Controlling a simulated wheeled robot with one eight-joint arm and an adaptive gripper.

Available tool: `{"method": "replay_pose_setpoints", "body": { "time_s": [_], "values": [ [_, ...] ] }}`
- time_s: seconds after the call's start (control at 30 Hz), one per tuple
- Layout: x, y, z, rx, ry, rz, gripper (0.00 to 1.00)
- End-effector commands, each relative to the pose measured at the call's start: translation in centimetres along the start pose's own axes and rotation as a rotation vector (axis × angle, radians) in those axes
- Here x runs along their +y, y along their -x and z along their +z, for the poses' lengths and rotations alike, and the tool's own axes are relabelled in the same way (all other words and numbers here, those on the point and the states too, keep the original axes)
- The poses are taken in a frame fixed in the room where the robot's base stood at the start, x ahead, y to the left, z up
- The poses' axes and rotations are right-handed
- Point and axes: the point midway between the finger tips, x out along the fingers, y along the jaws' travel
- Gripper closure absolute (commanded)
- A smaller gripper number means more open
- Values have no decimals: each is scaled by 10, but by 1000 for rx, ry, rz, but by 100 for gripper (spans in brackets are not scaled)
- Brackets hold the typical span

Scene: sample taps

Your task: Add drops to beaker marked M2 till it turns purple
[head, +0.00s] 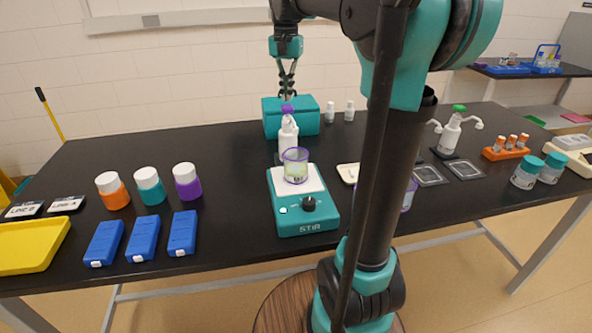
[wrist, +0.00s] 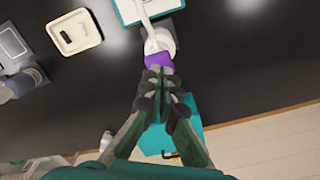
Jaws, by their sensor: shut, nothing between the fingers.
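A clear beaker (head: 295,168) with a purple rim and pale yellowish liquid stands on the white top of the teal STIR plate (head: 307,224). I cannot read a mark on it. Right behind it stands a white dispenser bottle (head: 288,142) with a purple top (head: 287,109). My gripper (head: 287,98) points down, shut and empty, with its tips at or just above the purple top; I cannot tell if they touch. In the wrist view my shut fingers (wrist: 165,88) lie beside the purple top (wrist: 158,62), and the bottle's white spout reaches toward the stir plate.
A teal box (head: 308,124) stands behind the bottle. A second purple-rimmed beaker (head: 409,196) is partly hidden by my arm. A green-topped dispenser (head: 450,132) stands to the right. Capped jars (head: 149,186) and blue blocks (head: 143,238) sit at left.

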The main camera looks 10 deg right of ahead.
Motion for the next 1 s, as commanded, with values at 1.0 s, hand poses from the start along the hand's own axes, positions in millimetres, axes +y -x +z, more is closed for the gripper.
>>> {"method": "replay_pose_setpoints", "body": {
  "time_s": [1.0],
  "values": [
    [0,-17,0,0,0,0,100]
  ]
}}
